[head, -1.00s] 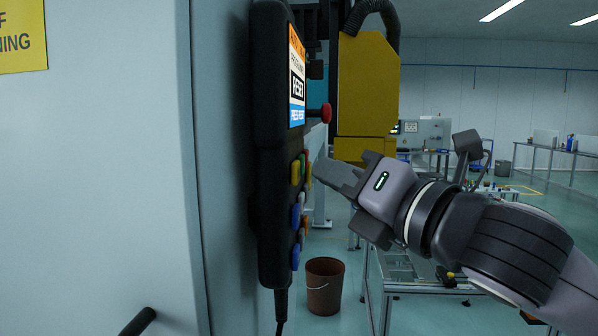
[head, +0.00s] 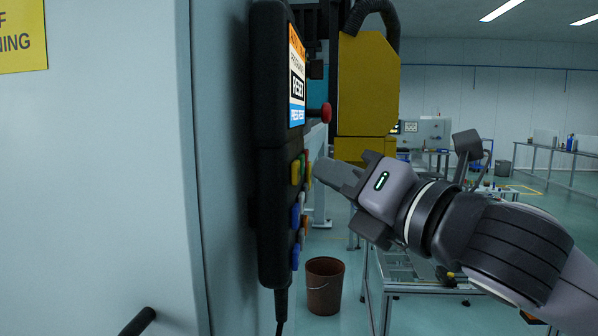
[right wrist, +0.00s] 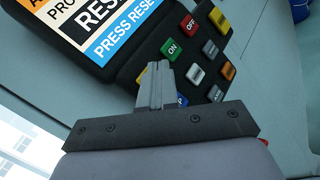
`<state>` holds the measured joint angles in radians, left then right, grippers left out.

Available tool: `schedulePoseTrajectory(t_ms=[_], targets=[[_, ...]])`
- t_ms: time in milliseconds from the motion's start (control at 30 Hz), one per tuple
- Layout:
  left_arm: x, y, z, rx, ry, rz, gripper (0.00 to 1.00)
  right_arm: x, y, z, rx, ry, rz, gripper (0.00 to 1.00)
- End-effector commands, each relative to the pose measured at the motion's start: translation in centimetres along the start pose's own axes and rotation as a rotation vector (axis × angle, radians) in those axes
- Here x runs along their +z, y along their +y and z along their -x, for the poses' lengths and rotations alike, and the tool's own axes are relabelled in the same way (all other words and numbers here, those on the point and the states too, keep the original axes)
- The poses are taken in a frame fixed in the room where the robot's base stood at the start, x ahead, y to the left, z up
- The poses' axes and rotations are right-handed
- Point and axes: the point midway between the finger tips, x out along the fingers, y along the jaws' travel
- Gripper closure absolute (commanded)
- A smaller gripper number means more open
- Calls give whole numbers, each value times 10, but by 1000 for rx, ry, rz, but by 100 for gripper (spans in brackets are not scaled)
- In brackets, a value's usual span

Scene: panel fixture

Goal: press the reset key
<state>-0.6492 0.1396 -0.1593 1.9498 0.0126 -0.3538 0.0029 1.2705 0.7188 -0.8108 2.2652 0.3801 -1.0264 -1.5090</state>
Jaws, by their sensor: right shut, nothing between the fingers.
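A black control pendant (head: 272,150) hangs upright on the cabinet side. Its screen (head: 297,80) reads "RESET" and "PRESS RESET" in the right wrist view (right wrist: 118,28). Below the screen are coloured keys, among them a green ON key (right wrist: 171,48) and a red OFF key (right wrist: 190,23). I cannot read which key is reset. A blue key (right wrist: 181,100) and a yellow key (right wrist: 143,74) are partly hidden behind my fingers. My right gripper (head: 318,170) is shut and empty, its tips at the upper keys, seemingly just short of them. My left gripper is out of view.
A yellow machine head (head: 368,85) stands behind my right gripper. A cable (head: 281,312) hangs below the pendant. A brown bucket (head: 324,286) stands on the floor.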

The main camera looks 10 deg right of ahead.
Motion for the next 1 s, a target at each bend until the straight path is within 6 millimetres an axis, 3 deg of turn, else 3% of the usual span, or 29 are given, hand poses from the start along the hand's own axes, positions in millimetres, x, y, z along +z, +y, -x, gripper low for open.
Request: schedulePoseTrajectory(t_ms=[1000], targets=[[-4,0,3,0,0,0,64,-4,4,-6,0,0,0,100]])
